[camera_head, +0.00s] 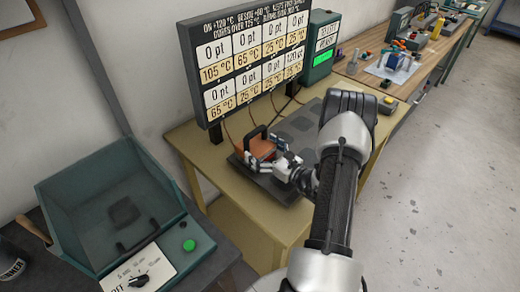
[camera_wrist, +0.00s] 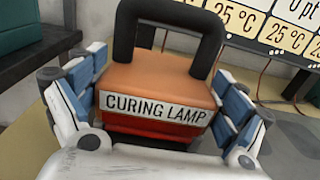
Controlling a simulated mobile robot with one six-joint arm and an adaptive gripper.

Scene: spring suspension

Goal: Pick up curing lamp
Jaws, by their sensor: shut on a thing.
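The curing lamp (camera_wrist: 158,85) is an orange and red block with a black arched handle and a "CURING LAMP" label facing the wrist camera. In the head view the lamp (camera_head: 259,146) is at the left part of a dark mat (camera_head: 278,188) on the yellow table. My gripper (camera_head: 262,160) reaches it from the right, and its fingers lie along both sides of the lamp body. It also shows in the wrist view (camera_wrist: 158,105), shut on the lamp. The lamp's underside is hidden, so I cannot tell whether it touches the mat.
A temperature board (camera_head: 245,60) stands right behind the lamp. A green device with a display (camera_head: 320,48) is beside it. An open teal box (camera_head: 110,205) with a green button sits at the lower left. The mat has free dark pads (camera_head: 300,122). A cluttered wooden bench is beyond.

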